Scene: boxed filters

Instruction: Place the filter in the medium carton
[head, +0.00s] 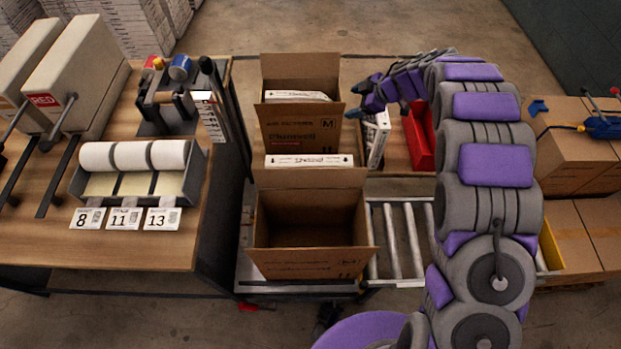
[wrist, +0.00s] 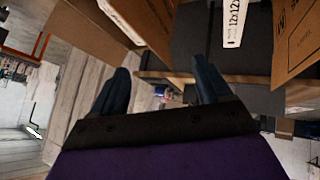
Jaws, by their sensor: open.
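A cardboard carton marked M (head: 300,128) stands at the back centre with its flaps up. A white filter edge (head: 297,96) shows in its opening. A second white printed filter edge (head: 309,160) shows just in front of that carton; I cannot tell what it rests in. My gripper (head: 353,99) is open and empty at the right of the M carton, fingers pointing left. In the wrist view, nothing is between the fingers (wrist: 162,88). A white printed edge reading 12x12 (wrist: 233,22) lies beyond them, beside a carton wall (wrist: 297,42).
An open, dark-looking carton (head: 310,262) stands in front. A roller conveyor (head: 400,240) is at right; a wooden bench (head: 120,245) with label rolls (head: 133,155) is at left.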

